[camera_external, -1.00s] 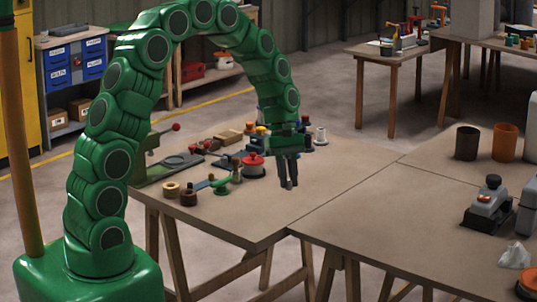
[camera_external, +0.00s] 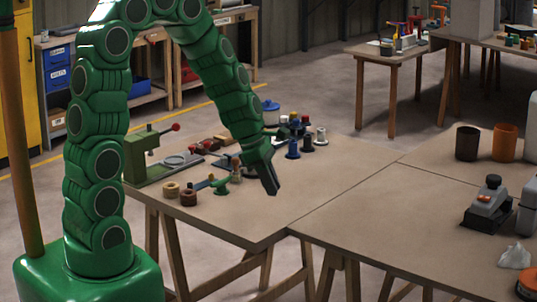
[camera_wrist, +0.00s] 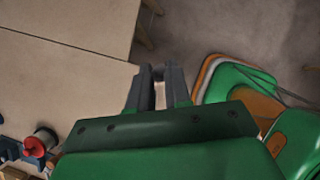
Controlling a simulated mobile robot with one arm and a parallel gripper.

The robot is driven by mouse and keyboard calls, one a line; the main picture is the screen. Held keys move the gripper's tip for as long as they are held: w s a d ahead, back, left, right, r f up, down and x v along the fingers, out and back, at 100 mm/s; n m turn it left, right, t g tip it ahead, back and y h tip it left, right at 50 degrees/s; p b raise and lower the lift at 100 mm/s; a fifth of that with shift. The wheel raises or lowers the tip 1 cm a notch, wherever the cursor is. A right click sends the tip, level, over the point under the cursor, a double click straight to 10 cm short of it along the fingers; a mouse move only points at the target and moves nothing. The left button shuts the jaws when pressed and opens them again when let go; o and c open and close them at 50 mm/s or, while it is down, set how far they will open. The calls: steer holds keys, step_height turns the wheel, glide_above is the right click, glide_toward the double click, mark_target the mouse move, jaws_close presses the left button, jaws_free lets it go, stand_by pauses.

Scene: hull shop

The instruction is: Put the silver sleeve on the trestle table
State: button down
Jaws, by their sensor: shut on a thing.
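My gripper (camera_external: 272,184) is tilted down over the front middle of the left trestle table (camera_external: 240,217). Its fingertips also show in the wrist view (camera_wrist: 158,82), shut with a small gap between the fingers. A small grey piece (camera_wrist: 158,73) sits between the tips and looks like the silver sleeve, mostly hidden by the fingers. In the external view the gripper hides what it holds. I cannot tell the sleeve's full shape.
A green press (camera_external: 150,160), brown rings (camera_external: 188,196), a green spool (camera_external: 221,186), a blue spool (camera_external: 292,149) and other small parts crowd the table's back and left. A red-topped spool (camera_wrist: 40,141) shows lower left. The table's right part is bare; a second table (camera_external: 400,220) adjoins it.

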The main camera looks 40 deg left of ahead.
steer(key=w+d+f, duration=0.2)
steer(key=w+f, duration=0.2)
steer(key=w, duration=0.5)
glide_above(317, 226)
steer(key=s+a, duration=0.1)
steer(key=a, duration=0.1)
steer(key=f, duration=0.5)
steer(key=shift+s+d, duration=0.15)
steer(key=shift+d, duration=0.1)
steer(key=shift+w+f, duration=0.4)
steer(key=shift+f, duration=1.6)
steer(key=shift+f, duration=0.15)
steer(key=c, duration=1.1)
jaws_free()
